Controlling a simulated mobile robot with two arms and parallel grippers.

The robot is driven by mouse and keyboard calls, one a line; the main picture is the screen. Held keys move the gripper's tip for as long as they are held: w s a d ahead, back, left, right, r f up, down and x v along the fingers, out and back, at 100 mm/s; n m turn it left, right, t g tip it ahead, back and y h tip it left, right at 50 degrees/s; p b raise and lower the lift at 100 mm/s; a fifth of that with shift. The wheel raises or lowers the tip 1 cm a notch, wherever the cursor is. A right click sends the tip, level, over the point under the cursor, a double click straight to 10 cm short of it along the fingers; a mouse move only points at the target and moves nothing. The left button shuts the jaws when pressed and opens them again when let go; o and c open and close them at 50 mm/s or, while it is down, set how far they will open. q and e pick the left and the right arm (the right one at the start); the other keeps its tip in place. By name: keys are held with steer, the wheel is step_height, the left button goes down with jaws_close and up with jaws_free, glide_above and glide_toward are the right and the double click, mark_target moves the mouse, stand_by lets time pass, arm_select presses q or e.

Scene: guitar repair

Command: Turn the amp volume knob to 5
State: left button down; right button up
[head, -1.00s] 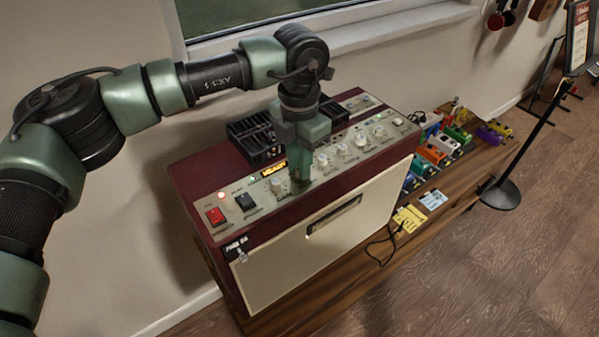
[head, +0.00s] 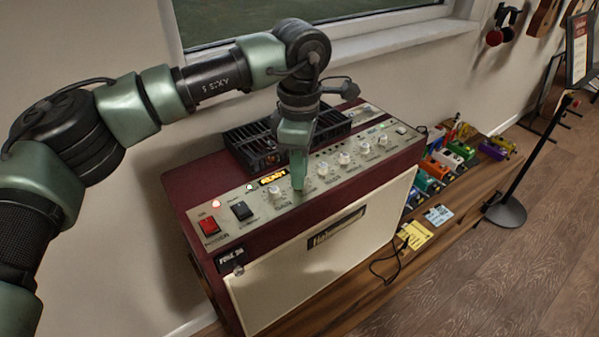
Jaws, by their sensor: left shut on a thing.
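The amp (head: 310,240) is a maroon cabinet with a cream front and a silver control panel (head: 240,221) on top. A row of pale knobs runs along the panel. One knob (head: 275,192) shows just left of my left gripper (head: 299,184), and another knob (head: 323,169) just right of it. My left gripper points down from above and is shut at the panel between these two, on a knob that its fingers hide. The knob labels and the held knob's pointer are too small or hidden to read. My right gripper is not in view.
A black vented unit (head: 257,146) stands behind the panel.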

arm_select(q)
steer(key=m, duration=0.5)
steer(key=shift+w+r, duration=0.1)
steer(key=shift+m+b, duration=0.3)
stand_by(0.4)
steer(key=c, duration=1.3)
jaws_free()
step_height(320, 180, up, 8)
steer(key=shift+f+b, duration=0.15)
steer(key=shift+b, duration=0.15)
